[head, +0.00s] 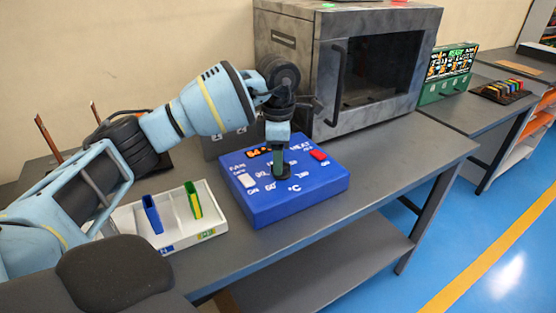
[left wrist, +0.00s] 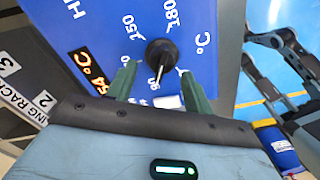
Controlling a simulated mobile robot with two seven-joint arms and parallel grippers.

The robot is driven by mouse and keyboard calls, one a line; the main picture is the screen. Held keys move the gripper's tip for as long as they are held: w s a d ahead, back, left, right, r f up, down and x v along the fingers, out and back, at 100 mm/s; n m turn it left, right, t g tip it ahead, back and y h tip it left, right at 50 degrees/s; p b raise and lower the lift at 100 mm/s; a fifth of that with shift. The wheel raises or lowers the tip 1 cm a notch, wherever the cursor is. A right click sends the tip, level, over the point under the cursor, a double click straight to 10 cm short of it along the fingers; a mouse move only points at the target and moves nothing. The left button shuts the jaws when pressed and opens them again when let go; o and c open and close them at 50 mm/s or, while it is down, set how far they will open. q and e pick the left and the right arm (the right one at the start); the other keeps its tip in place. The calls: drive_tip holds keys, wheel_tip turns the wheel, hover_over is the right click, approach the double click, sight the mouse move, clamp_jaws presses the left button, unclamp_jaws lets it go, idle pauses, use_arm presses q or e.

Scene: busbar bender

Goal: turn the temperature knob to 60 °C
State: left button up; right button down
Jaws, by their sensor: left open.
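The blue control box (head: 300,198) stands on the grey bench with printed temperature numbers and a lit orange display. The display (left wrist: 90,72) seems to read 54 °C in the left wrist view. The black temperature knob (left wrist: 162,52) has a white pointer directed toward the bottom of that view, near a partly hidden label. My left gripper (head: 279,170) points down over the box; it hides the knob in the head view. In the left wrist view its two green fingers (left wrist: 158,69) are open, one on each side of the knob; contact cannot be told.
A red switch (head: 318,155) sits on the box's far right. A metal oven (head: 300,75) stands behind the box. A white tray (head: 205,235) with blue and green pieces lies left of it. The bench is clear to the right of the box.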

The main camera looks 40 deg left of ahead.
use_arm(q)
drive_tip(key=shift+f, duration=0.75)
drive_tip(key=c, duration=1)
drive_tip(key=shift+s+r+n+p, duration=0.1)
drive_tip(key=shift+r+n+p, duration=0.15)
drive_tip(key=shift+n+p, duration=0.65)
drive_tip(key=n+p, duration=0.2)
drive_tip(key=n, duration=0.1)
drive_tip(key=shift+d+r, duration=0.1)
drive_tip(key=shift+d, duration=0.1)
drive_tip(key=n+p, duration=0.2)
drive_tip(key=n, duration=0.2)
drive_tip(key=shift+s+d, duration=0.1)
drive_tip(key=shift+d, duration=0.05)
drive_tip(key=shift+n+p, duration=0.75)
drive_tip(key=shift+n, duration=0.25)
drive_tip(key=shift+d+f+n+p, duration=0.1)
drive_tip(key=shift+f+n+p, duration=0.2)
drive_tip(key=shift+n, duration=0.3)
use_arm(e)
drive_tip(key=w+r+t, duration=0.2)
drive_tip(key=w+r, duration=0.3)
drive_tip(key=r, duration=0.4)
drive_tip(key=shift+w+d+r, duration=0.35)
drive_tip(key=shift+d, duration=0.05)
